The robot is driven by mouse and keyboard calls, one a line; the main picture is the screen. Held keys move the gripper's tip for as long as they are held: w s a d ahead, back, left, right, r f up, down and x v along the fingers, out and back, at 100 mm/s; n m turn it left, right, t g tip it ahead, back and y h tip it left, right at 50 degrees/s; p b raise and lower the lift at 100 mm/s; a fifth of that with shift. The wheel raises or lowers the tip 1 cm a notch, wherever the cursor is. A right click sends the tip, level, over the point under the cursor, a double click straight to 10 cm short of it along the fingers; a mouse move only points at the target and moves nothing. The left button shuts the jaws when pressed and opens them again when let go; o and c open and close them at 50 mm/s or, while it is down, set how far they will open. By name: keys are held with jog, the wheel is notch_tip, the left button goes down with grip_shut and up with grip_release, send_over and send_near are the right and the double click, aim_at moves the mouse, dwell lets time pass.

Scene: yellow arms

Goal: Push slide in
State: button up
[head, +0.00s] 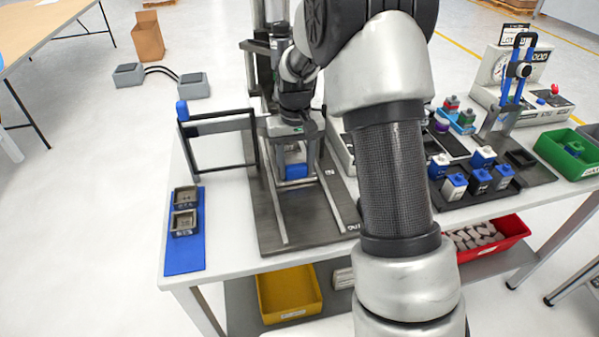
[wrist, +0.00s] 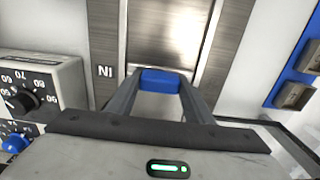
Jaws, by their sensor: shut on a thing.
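The slide's blue handle (head: 297,171) sits between two metal rails on a dark grey base plate (head: 262,215). My gripper (head: 295,166) reaches down over it from the far side. In the wrist view, the fingers of my gripper (wrist: 163,78) are shut on the blue handle (wrist: 160,84), one on each side. A shiny metal plate (wrist: 165,38) lies beyond the handle between the rails. A label (wrist: 105,71) is on the plate, upside down in the wrist view. The slide's body under my gripper is mostly hidden.
A dark upright frame (head: 188,147) with a blue knob stands left of the plate. A blue mat (head: 186,257) holds two small grey trays. A dial box (wrist: 42,88) is close beside my gripper. My arm hides part of the table's middle.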

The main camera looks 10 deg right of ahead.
jog(key=shift+w+r, duration=0.1)
jog(key=shift+w, duration=0.6)
jog(key=o, duration=1.5)
jog(key=shift+w, duration=0.1)
notch_tip(320, 180, up, 17)
jog(key=p, duration=0.2)
jog(key=shift+r, duration=0.2)
